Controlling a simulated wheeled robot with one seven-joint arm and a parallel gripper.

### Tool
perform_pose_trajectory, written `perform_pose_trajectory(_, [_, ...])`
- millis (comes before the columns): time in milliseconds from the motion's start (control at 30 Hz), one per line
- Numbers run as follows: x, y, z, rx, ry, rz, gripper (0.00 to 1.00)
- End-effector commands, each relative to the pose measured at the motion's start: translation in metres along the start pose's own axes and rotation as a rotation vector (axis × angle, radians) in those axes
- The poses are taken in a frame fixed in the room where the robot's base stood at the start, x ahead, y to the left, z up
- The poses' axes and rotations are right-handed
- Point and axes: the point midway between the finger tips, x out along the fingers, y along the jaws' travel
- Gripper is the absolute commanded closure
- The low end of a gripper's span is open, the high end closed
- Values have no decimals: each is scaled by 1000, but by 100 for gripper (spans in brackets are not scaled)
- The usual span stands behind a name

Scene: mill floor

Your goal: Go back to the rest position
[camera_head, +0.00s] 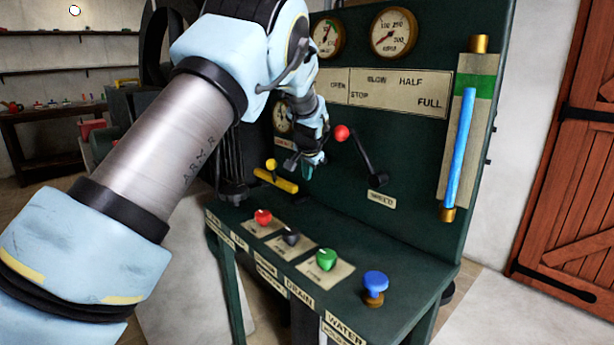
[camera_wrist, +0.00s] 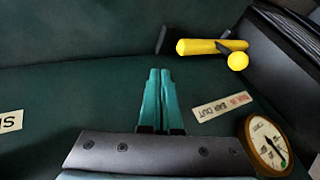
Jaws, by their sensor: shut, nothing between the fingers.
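My gripper (camera_head: 308,166) is in front of the dark green control panel (camera_head: 420,142), just left of the red-knobbed speed lever (camera_head: 362,158). In the wrist view my gripper (camera_wrist: 161,100) shows two teal fingers shut together with nothing between them. A yellow handle with a yellow ball (camera_head: 275,177) is left of and below my gripper. In the wrist view the yellow handle (camera_wrist: 208,47) lies beyond the fingertips, apart from them. My arm covers the left part of the panel.
Below the panel a shelf carries a red knob (camera_head: 263,217), a black knob (camera_head: 291,236), a green knob (camera_head: 326,259) and a blue knob (camera_head: 375,286). Gauges (camera_head: 394,32) and a blue sight tube (camera_head: 459,150) are on the panel. A wooden door (camera_head: 572,170) is at right.

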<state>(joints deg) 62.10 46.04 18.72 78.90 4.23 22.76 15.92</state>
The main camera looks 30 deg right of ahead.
Motion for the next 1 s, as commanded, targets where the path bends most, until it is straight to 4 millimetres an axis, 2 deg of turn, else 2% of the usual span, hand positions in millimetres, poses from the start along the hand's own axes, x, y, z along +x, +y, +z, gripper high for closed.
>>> perform_pose_trajectory(333, [0,-2,2,-5,-2,0,100])
perform_pose_trajectory(467, [-5,-24,28,-63,-33,3,100])
perform_pose_trajectory(567, [-16,-54,75,-163,-85,12,100])
perform_pose_trajectory(633, [-29,-76,118,-255,-130,21,100])
perform_pose_trajectory(733, [-54,-99,185,-392,-197,34,100])
perform_pose_trajectory(867, [-95,-110,270,-572,-279,49,100])
perform_pose_trajectory(1000, [-146,-99,358,-762,-364,61,100])
